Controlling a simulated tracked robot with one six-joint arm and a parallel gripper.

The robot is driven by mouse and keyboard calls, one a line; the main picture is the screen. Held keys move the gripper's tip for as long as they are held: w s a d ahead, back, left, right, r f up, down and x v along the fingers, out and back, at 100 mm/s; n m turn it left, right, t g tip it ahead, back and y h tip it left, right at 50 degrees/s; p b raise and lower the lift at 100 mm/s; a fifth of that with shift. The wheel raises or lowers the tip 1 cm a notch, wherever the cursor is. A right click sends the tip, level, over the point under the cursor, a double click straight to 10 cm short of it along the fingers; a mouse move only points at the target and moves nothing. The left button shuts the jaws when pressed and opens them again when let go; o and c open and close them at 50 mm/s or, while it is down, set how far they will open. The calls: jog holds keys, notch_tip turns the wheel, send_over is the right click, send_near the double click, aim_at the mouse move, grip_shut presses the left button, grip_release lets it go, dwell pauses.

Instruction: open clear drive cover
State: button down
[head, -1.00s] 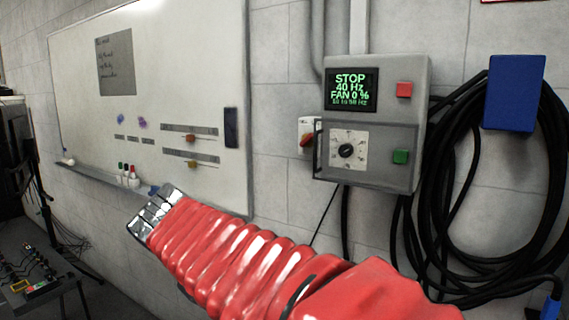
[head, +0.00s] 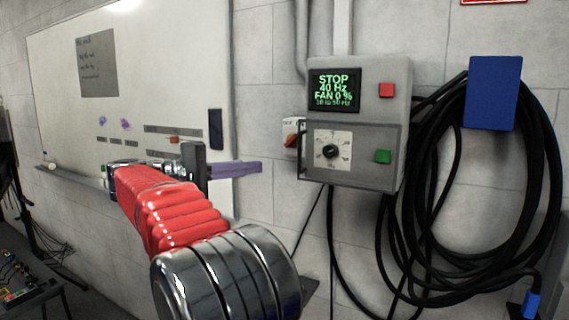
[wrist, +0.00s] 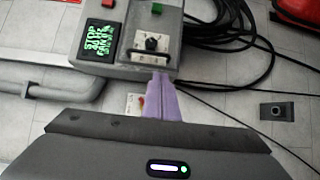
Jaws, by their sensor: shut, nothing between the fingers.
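The clear drive cover (head: 352,171) lies closed over the dial and green button on the lower half of the grey drive box (head: 394,75). Its dark handle (head: 302,151) is at its left edge. The cover also shows in the wrist view (wrist: 168,27), with the handle (wrist: 147,54) along its near edge. My gripper (head: 260,167) has purple fingers, shut and empty, pointing right toward the box, left of the handle and apart from it in the head view. In the wrist view the fingertips (wrist: 160,76) overlap the box's near edge; I cannot tell the depth gap.
A red-knobbed switch (head: 292,133) sits on the wall left of the box. Coiled black cables (head: 440,190) and a blue box (head: 493,92) hang to the right. A whiteboard (head: 170,60) is behind my arm. A grey conduit (head: 301,40) runs above.

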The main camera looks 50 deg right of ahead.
jog(key=shift+r, duration=0.15)
send_near(305, 160)
jog(key=x, duration=0.5)
dwell(0.6)
jog(key=shift+s, duration=0.2)
